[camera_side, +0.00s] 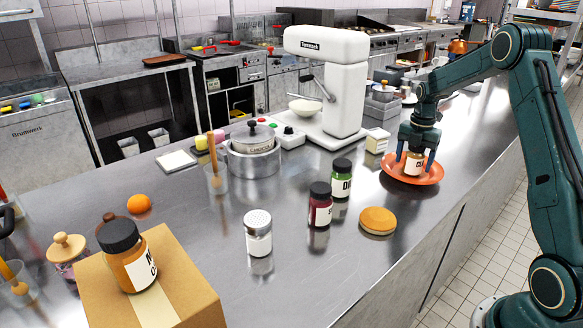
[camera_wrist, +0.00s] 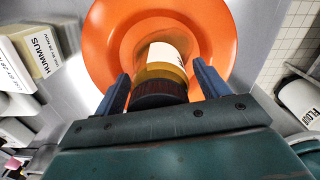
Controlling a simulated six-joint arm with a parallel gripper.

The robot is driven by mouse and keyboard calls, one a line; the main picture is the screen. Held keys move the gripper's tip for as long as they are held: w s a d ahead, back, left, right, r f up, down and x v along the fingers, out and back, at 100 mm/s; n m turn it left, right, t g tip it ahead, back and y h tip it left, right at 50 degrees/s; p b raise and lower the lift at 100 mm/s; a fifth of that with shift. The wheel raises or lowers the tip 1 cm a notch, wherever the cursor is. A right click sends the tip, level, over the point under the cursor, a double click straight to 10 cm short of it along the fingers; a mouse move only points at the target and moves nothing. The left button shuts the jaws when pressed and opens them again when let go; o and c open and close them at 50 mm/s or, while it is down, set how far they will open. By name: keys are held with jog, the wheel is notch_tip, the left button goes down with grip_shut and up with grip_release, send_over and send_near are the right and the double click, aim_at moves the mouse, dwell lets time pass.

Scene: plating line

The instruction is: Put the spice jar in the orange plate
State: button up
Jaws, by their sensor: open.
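A spice jar (camera_side: 413,164) with a pale label stands in the orange plate (camera_side: 436,175), on the counter at the right of the side view. In the wrist view, the jar (camera_wrist: 163,58) shows its dark lid, amber body and white label, with the orange plate (camera_wrist: 110,45) behind it. My gripper (camera_side: 415,156) reaches down over the plate with a finger on each side of the jar. In the wrist view my gripper (camera_wrist: 161,71) is open, with gaps between the fingers and the jar. The jar's lid is mostly hidden in the side view.
A bun (camera_side: 378,221), a green jar (camera_side: 341,178), a dark red jar (camera_side: 320,205) and a white-topped shaker (camera_side: 258,233) stand left of the plate. A hummus tub (camera_side: 376,141) is near the plate. A mixer (camera_side: 340,85) stands behind. Another jar (camera_side: 128,258) sits on a cardboard box (camera_side: 190,285).

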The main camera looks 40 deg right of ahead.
notch_tip(320, 180, up, 12)
jog(key=shift+f, duration=0.2)
jog(key=shift+r, duration=0.15)
dwell(0.7)
jog(key=shift+a+r, duration=0.15)
jog(key=shift+a, duration=0.05)
jog(key=s+a+r+m+t+h, duration=0.1)
jog(key=s+a+r+m, duration=0.3)
jog(key=a, duration=0.5)
jog(key=s+a+r+m+t, duration=0.1)
jog(key=s+a+r+m, duration=0.2)
jog(key=a+r+m, duration=0.5)
jog(key=s+a+f+m+t, duration=0.1)
jog(key=s+a+f+m, duration=0.1)
jog(key=s+a+m, duration=0.2)
jog(key=s+a+f+m+t+y, duration=0.1)
jog(key=s+a+f+m+t, duration=0.1)
jog(key=s+a, duration=0.9)
jog(key=shift+s+f+m+t, duration=0.3)
jog(key=shift+s+f+m, duration=0.45)
jog(key=shift+s+m, duration=0.15)
